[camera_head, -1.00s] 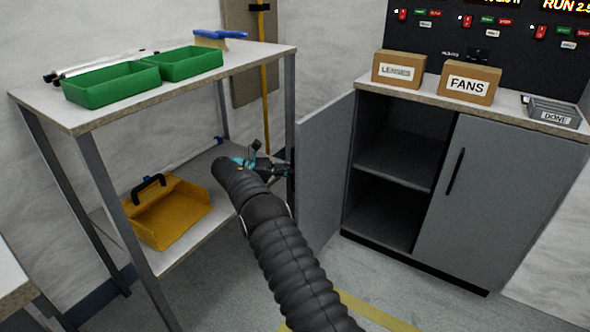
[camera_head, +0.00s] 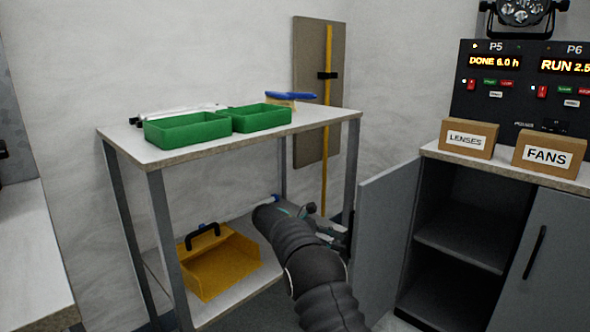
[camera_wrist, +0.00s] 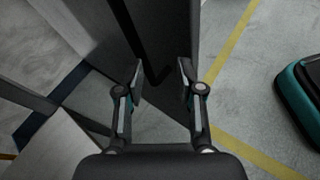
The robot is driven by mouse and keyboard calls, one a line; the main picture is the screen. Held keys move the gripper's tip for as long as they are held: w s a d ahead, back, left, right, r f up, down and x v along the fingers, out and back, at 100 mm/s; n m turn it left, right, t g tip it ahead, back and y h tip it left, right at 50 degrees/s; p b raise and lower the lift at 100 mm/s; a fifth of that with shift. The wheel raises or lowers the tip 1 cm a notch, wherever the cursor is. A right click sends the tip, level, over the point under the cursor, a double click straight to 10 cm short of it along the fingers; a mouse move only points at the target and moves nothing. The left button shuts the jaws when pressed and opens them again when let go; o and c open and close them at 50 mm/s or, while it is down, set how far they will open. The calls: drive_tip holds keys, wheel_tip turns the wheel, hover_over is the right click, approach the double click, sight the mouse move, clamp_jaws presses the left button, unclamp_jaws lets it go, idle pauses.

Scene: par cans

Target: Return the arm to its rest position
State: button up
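My gripper (camera_wrist: 160,82) is open in the wrist view, its two fingers apart. Nothing is held between them. A grey cabinet door edge stands beyond the fingers; I cannot tell whether they touch it. In the head view my arm reaches forward from the bottom, and its gripper end (camera_head: 335,232) is partly hidden by the arm. It is between the shelf table (camera_head: 140,150) and the open door (camera_head: 385,240) of the grey cabinet.
Two green trays (camera_head: 187,131) and a blue brush (camera_head: 290,96) are on the table top. Boxes marked LENSES (camera_head: 468,139) and FANS (camera_head: 548,154) stand on the cabinet (camera_head: 565,245). Yellow-lined floor (camera_wrist: 225,135) lies below.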

drive_tip(key=s+d+r+m+t+y+p, duration=0.1)
drive_tip(key=s+d+r+m+t+y, duration=0.3)
drive_tip(key=s+r, duration=0.6)
drive_tip(key=s+r+m+g+y+p, duration=0.1)
drive_tip(key=s+r+m+y, duration=0.3)
drive_tip(key=s, duration=0.9)
drive_tip(key=s+a+m+t+y+p, duration=0.2)
drive_tip(key=s+m+y, duration=0.4)
drive_tip(key=s, duration=1.6)
drive_tip(key=shift+s+m+t+p, duration=0.35)
drive_tip(key=shift+t+p, duration=0.3)
drive_tip(key=shift+t, duration=0.45)
